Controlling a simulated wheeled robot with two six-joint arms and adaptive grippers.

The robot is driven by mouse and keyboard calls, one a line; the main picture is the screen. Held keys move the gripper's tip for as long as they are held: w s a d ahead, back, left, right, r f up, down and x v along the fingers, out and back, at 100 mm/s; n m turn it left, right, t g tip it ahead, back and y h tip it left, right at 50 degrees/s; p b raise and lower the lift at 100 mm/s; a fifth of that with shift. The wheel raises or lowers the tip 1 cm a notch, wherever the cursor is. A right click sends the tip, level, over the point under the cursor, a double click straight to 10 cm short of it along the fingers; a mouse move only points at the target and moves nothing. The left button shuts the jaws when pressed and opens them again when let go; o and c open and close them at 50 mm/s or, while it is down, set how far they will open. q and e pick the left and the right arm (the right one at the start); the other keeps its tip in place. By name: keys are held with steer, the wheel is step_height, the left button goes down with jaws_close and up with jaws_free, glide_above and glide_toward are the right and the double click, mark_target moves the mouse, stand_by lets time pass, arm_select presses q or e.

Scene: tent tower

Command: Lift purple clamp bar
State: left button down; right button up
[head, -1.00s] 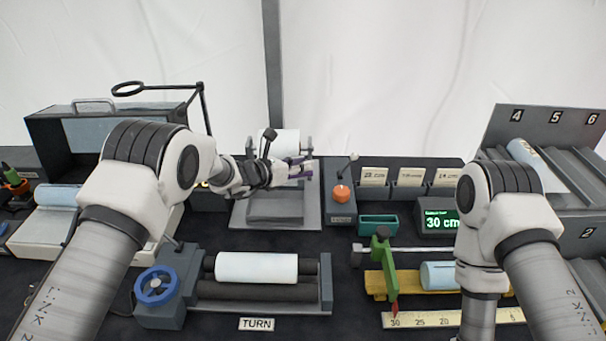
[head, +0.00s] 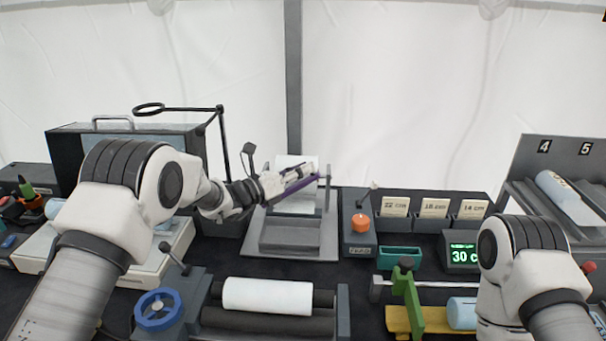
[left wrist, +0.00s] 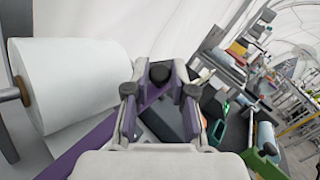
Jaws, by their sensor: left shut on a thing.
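The purple clamp bar (head: 290,197) is a long thin bar slanting up to the right in front of the white roll (head: 296,203) in its grey stand. My left gripper (head: 306,176) is shut on the bar near its upper right end. In the left wrist view the bar (left wrist: 84,148) runs diagonally from the lower left into the jaws of my left gripper (left wrist: 160,102). The roll (left wrist: 80,75) is beside it on the left, on a brown core. My arm hides part of the stand. My right gripper is out of view.
An orange-knobbed box (head: 360,222) and card holders (head: 433,222) stand right of the stand. A black magnifier arm (head: 222,140) rises behind my left arm. In front is a roller unit (head: 340,311) with a blue handwheel (head: 158,310). Space above the stand is clear.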

arm_select(q)
steer(key=shift+r, duration=0.2)
steer(key=c, duration=1.1)
jaws_free()
steer(key=shift+w, duration=0.1)
steer(key=shift+c, duration=0.2)
steer(key=shift+o, duration=0.6)
steer(key=shift+d+f, duration=0.1)
steer(key=shift+f, duration=0.05)
steer(key=v, duration=0.7)
steer(key=shift+a, duration=0.2)
